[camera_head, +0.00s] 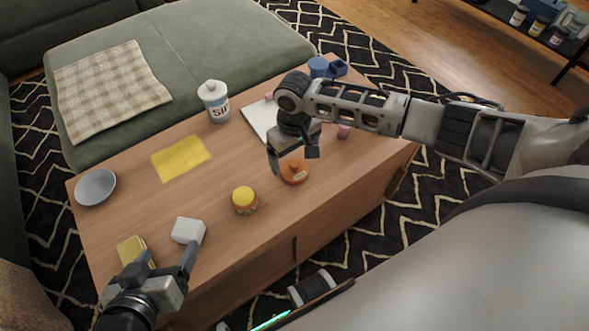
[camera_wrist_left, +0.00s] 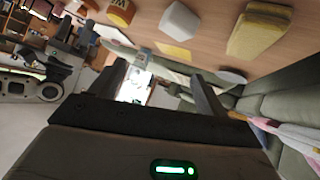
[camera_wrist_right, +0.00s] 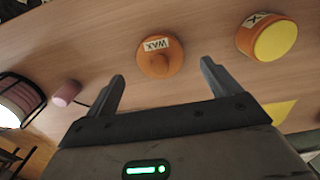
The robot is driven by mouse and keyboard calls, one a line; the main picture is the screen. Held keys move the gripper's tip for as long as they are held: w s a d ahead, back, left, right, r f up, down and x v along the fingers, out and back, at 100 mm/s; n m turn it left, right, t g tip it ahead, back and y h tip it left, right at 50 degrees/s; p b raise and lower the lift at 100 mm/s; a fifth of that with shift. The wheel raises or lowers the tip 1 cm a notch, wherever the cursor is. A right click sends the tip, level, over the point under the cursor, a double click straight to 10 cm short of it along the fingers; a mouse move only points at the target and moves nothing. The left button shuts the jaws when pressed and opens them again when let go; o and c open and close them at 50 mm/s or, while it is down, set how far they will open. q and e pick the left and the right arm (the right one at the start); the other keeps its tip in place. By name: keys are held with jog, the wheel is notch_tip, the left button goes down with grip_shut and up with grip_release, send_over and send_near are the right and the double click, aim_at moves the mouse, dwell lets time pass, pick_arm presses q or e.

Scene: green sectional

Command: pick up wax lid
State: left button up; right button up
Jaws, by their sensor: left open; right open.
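The wax lid (camera_head: 294,172) is a round orange-brown disc with a knob and a "WAX" label, lying on the wooden table. It also shows in the right wrist view (camera_wrist_right: 160,62), just beyond the fingertips. My right gripper (camera_head: 293,160) is open and empty, close over the lid; in its wrist view the lid appears between the finger lines, not gripped. The orange jar with a yellow top (camera_head: 244,200) stands left of the lid. My left gripper (camera_head: 168,260) is open at the table's near left, close to a white block (camera_head: 188,231). Contact there is unclear.
A yellow sponge (camera_head: 135,250), grey plate (camera_head: 95,187), yellow sheet (camera_head: 181,158) and white jar (camera_head: 213,101) share the table (camera_head: 200,240). A pink item (camera_head: 344,132) and blue items (camera_head: 327,68) are to the right. The green sofa (camera_head: 190,50) borders the far side.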

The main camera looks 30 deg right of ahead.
aim_at(295, 163)
notch_tip(295, 163, down, 4)
jog(key=shift+f+b, duration=0.1)
jog(key=shift+b, duration=0.9)
jog(key=shift+f, duration=0.25)
jog(key=c, duration=1.1)
pick_arm(q)
jog(key=shift+d+r+t+h, duration=0.4)
jog(key=shift+r+t, duration=0.3)
jog(key=shift+r, duration=0.05)
pick_arm(e)
jog(key=shift+o, duration=0.2)
jog(key=shift+r, duration=0.1)
jog(key=shift+r, duration=0.1)
